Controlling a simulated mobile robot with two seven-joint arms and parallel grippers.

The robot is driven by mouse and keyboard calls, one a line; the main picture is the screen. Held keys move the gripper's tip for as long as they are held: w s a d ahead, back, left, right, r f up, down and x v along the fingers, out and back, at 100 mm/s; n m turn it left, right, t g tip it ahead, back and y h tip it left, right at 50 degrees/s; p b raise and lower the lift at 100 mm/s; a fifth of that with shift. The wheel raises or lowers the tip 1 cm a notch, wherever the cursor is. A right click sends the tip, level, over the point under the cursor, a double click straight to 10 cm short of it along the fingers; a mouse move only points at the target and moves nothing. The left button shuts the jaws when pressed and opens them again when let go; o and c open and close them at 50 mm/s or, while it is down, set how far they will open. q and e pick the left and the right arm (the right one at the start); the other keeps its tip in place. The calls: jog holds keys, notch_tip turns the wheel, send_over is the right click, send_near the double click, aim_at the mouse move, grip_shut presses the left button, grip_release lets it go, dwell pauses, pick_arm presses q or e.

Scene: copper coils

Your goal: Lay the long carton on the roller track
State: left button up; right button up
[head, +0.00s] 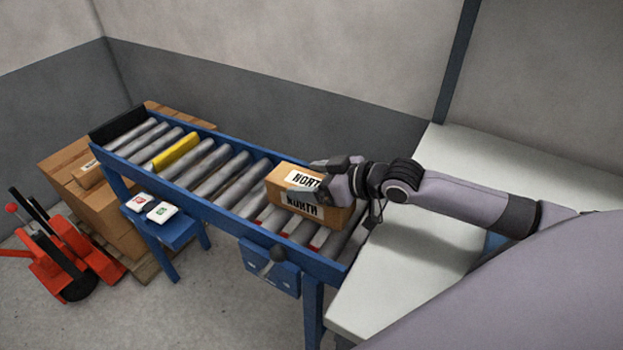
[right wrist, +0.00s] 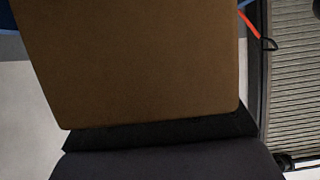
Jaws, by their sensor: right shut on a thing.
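The long carton (head: 283,187) is brown with white labels reading NORTH. In the head view it is at the near right end of the roller track (head: 213,178), over the rollers. I cannot tell whether it touches them. My right gripper (head: 325,180) is shut on the carton at its right part, and the fingers hide some of it. In the right wrist view the carton's plain brown face (right wrist: 135,60) fills most of the picture. My left gripper is not in view.
A white table (head: 400,265) adjoins the track's right end. A blue control box with a lever (head: 272,268) hangs on the track's front. A small blue stand (head: 165,228) holds two cards. Stacked cartons (head: 105,210) and a red pallet jack (head: 65,262) are at left. The middle rollers are clear.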

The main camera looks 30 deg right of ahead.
jog(key=shift+f, duration=0.15)
jog(key=o, duration=1.2)
jog(key=shift+o, duration=0.2)
jog(key=shift+f, duration=0.1)
jog(key=shift+s+d, duration=0.1)
jog(key=v, duration=0.6)
jog(key=shift+s, duration=0.15)
jog(key=shift+s+d+r, duration=0.15)
jog(key=shift+s+r, duration=0.05)
jog(key=shift+r, duration=0.15)
